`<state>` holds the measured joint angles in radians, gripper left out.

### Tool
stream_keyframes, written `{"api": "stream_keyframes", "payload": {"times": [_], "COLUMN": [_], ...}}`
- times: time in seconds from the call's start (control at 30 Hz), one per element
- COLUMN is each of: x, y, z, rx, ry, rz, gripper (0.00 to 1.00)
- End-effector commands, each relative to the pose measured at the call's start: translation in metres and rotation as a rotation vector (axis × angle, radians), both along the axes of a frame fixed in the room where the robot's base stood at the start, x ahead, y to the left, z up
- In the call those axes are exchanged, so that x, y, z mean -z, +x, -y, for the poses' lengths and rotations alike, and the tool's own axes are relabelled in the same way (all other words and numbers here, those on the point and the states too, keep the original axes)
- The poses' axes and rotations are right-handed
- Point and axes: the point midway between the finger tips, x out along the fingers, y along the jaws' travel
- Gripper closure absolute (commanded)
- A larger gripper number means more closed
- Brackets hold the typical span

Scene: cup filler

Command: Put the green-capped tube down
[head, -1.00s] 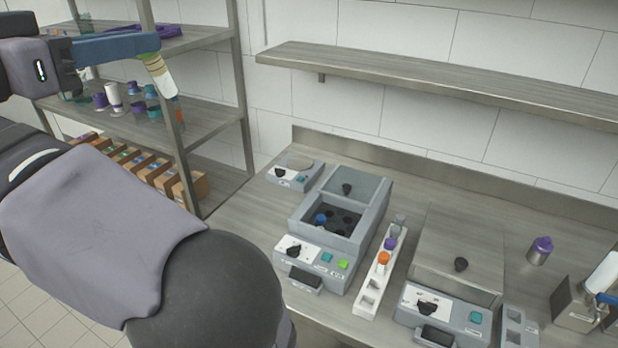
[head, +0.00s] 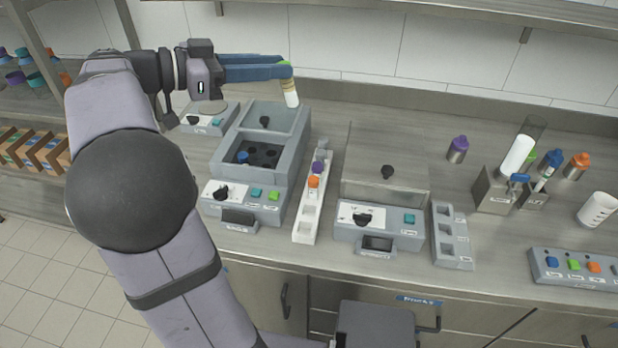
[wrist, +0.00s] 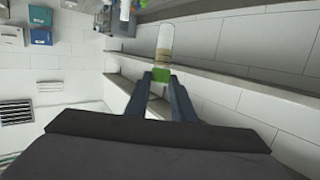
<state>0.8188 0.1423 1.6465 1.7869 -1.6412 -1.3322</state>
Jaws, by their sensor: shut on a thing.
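My gripper (head: 287,70) is shut on the green-capped tube (head: 291,94) and holds it in the air, near the back of the bench and right of the open-topped machine. The tube is pale with a tan band and tilts slightly in the head view. In the wrist view, the tube (wrist: 165,45) projects beyond my fingertips (wrist: 161,76), with its green cap (wrist: 161,75) between the blue fingers. Below it on the bench is a white rack (head: 305,222) with an orange-capped tube (head: 313,182), a purple-capped tube (head: 317,167) and empty square holes at its front.
The grey machine (head: 215,170) with dark wells is left of the rack. A clear-lidded machine (head: 345,231) and a grey rack (head: 441,257) stand to the right. A purple-capped cup (head: 458,150) and metal holders (head: 493,190) are farther right. A wall shelf (head: 420,15) runs above.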

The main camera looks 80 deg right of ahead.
Motion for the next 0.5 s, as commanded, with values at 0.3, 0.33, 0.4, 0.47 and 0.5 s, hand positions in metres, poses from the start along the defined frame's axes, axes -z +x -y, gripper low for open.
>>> {"api": "stream_keyframes", "payload": {"times": [0.3, 0.33, 0.4, 0.47, 0.5], "x": [0.119, 0.130, 0.156, 0.178, 0.191], "y": [-0.066, -0.065, -0.065, -0.065, -0.064], "z": [0.013, 0.012, 0.009, 0.004, 0.002], "rx": [0.049, 0.037, 0.014, 0.002, -0.001], "ry": [0.035, 0.039, 0.050, 0.057, 0.063], "rz": [0.031, 0.036, 0.046, 0.058, 0.065], "gripper": [1.00, 1.00, 1.00, 1.00, 1.00]}}
